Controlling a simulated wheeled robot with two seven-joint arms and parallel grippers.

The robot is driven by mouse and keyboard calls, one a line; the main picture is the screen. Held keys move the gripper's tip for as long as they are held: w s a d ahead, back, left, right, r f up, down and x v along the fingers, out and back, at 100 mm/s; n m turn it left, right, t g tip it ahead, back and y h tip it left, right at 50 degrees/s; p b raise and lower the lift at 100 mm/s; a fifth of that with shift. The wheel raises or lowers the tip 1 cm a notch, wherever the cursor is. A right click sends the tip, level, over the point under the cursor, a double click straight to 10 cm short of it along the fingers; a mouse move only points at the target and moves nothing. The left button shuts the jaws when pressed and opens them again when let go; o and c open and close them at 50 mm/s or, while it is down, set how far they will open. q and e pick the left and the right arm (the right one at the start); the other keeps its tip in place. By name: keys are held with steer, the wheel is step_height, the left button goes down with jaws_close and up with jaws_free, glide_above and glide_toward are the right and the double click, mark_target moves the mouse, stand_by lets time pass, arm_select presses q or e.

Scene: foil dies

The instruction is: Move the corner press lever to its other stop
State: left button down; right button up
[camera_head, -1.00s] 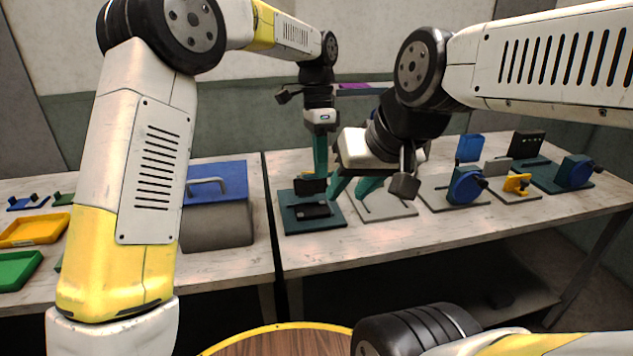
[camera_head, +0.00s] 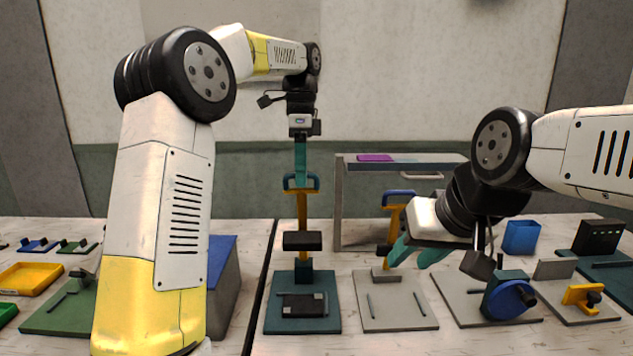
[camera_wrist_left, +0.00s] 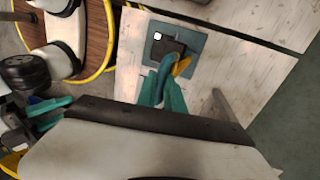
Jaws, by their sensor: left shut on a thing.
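A press stands on a teal base plate (camera_head: 272,322) in the head view, with a black block (camera_head: 302,241) above a dark die bed (camera_head: 303,305). Its yellow lever (camera_head: 302,212) points up and ends in a blue handle (camera_head: 288,183). My left gripper (camera_head: 301,178) comes down from above and is shut on the blue handle. The left wrist view shows its teal fingers at the blue and yellow lever (camera_wrist_left: 182,66). My right gripper (camera_head: 418,254) is open and empty, in front of a similar press with a yellow lever (camera_head: 395,218) on a grey plate (camera_head: 400,318).
A shelf (camera_head: 339,200) with a purple item (camera_head: 375,157) stands behind. Right are a blue wheel fixture (camera_head: 508,300), a yellow clamp (camera_head: 583,296), a blue bin (camera_head: 521,237) and a black box (camera_head: 598,236). A yellow tray (camera_head: 30,279) lies left. My left arm hides part of the blue box (camera_head: 222,265).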

arm_select(q)
steer(key=shift+w+a+r+g, duration=0.15)
steer(key=shift+w+g, duration=0.15)
steer(key=shift+w, duration=0.45)
steer(key=shift+w+a+g, duration=0.1)
steer(key=shift+w+g, duration=0.2)
steer(key=shift+w, duration=0.4)
steer(key=c, duration=1.5)
jaws_free()
steer(key=shift+o, duration=0.2)
steer(key=shift+w, duration=0.2)
steer(key=shift+s, duration=0.15)
